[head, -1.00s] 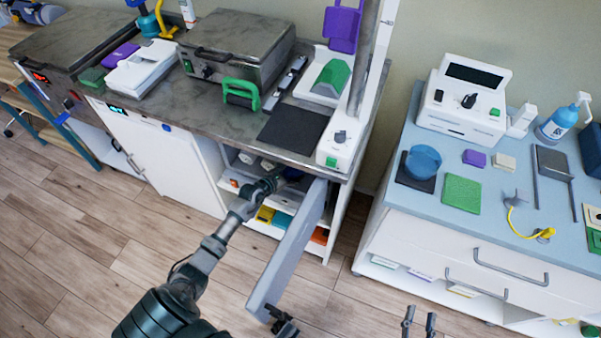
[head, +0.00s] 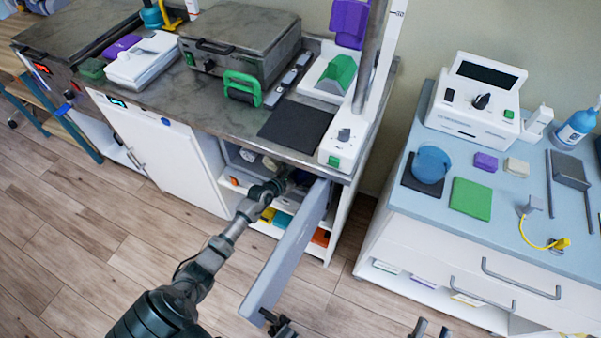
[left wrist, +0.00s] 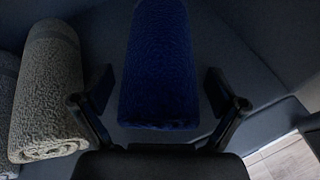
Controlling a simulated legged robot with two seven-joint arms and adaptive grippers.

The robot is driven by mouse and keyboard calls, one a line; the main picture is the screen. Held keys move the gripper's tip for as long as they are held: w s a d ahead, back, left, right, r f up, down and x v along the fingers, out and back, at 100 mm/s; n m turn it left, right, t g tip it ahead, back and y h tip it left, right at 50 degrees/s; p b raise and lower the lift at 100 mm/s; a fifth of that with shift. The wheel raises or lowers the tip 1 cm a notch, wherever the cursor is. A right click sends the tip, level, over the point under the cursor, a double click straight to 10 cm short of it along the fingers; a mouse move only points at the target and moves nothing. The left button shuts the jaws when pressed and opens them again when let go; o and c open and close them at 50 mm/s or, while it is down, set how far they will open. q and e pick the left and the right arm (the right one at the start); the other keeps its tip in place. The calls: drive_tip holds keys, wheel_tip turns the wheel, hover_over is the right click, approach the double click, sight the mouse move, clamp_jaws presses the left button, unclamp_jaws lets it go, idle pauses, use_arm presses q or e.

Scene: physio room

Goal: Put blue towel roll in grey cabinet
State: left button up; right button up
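A dark blue towel roll (left wrist: 160,65) lies between the two fingers of my left gripper (left wrist: 162,104) in the left wrist view. The fingers are spread, with a gap on both sides of the roll. In the head view my left gripper (head: 286,184) reaches into the open cabinet (head: 339,222) under the counter; its tips are hard to make out. The cabinet's grey door (head: 287,250) stands open towards me.
A light towel roll (left wrist: 48,90) lies left of the blue one. Coloured items fill the lower shelf. The open door stands right of my left arm. A blue-topped drawer unit (head: 400,205) stands to the right. Wooden floor (head: 90,250) is clear at left.

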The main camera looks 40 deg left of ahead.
sight(293, 176)
use_arm(q)
drive_tip(key=shift+d, duration=0.2)
drive_tip(key=shift+d+r, duration=0.25)
drive_tip(key=shift+s+a+r, duration=0.1)
drive_tip(key=shift+s+a, duration=0.05)
drive_tip(key=shift+s, duration=0.1)
drive_tip(key=p+v, duration=0.2)
drive_tip(key=v, duration=0.1)
drive_tip(key=shift+s+a+r, duration=0.15)
drive_tip(key=shift+s+a, duration=0.05)
drive_tip(key=shift+a, duration=0.15)
drive_tip(key=p+v, duration=0.3)
drive_tip(key=v, duration=0.4)
drive_tip(key=shift+s, duration=0.45)
use_arm(e)
wheel_tip(293, 176, down, 12)
drive_tip(key=s+d+g+h, duration=0.1)
drive_tip(key=d+g+h, duration=0.1)
drive_tip(key=g, duration=0.7)
drive_tip(key=shift+r+n+g, duration=0.15)
drive_tip(key=shift+n+g, duration=0.15)
drive_tip(key=shift+g, duration=0.1)
